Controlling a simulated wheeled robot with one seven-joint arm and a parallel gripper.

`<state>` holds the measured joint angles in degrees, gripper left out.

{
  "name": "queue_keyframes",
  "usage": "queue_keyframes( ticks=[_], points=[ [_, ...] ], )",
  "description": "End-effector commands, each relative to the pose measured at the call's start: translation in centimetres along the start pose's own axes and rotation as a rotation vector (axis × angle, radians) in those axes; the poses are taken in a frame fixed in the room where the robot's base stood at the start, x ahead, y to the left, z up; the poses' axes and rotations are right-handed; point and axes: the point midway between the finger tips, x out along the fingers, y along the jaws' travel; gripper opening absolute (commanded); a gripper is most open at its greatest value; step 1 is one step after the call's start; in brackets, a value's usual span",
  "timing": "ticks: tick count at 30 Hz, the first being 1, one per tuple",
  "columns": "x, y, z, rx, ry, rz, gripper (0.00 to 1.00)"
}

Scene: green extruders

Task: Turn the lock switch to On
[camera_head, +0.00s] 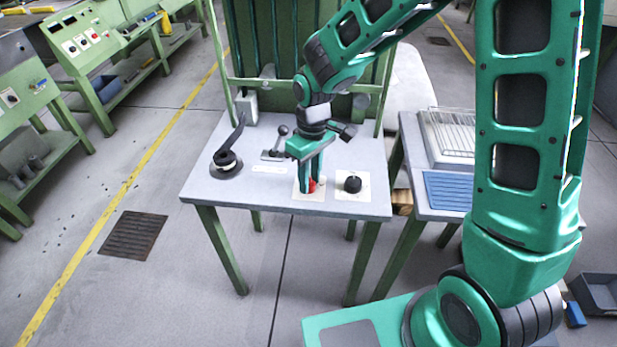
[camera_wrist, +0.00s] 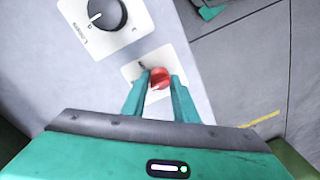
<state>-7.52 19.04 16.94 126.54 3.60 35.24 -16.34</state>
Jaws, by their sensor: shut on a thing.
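A red switch knob (camera_head: 313,186) sits on a small white plate near the front edge of the grey table; I take it for the lock switch. My gripper (camera_head: 309,183) points down over it, with its green fingers on either side of the knob. In the wrist view the red knob (camera_wrist: 161,78) shows between the fingertips of my gripper (camera_wrist: 158,82), which are shut on it. The fingers hide part of the knob and of its plate (camera_wrist: 134,71). The plate's lettering is too small and covered to read, so I cannot tell the switch's setting.
A black knob (camera_head: 352,184) on a white plate stands just right of the red one. A lever (camera_head: 281,139) and a black handle on a round base (camera_head: 227,163) are on the table (camera_head: 230,192). A second table with a blue mat (camera_head: 447,190) stands right.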

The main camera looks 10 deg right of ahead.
Motion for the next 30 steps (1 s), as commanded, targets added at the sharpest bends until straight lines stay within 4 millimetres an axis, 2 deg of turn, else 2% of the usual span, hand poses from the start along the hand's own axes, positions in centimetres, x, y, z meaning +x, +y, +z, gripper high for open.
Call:
queue_keyframes(
  ticks=[16, 17, 18, 30],
  points=[
    [-0.13, 0.31, -0.15, -0.019, 0.004, 0.005, 0.04],
    [-0.13, 0.31, -0.14, -0.019, 0.004, 0.005, 0.34],
    [-0.13, 0.3, -0.14, -0.019, 0.003, 0.005, 0.43],
    [-0.56, 0.14, -0.12, -0.021, 0.003, 0.003, 0.44]
  ],
)
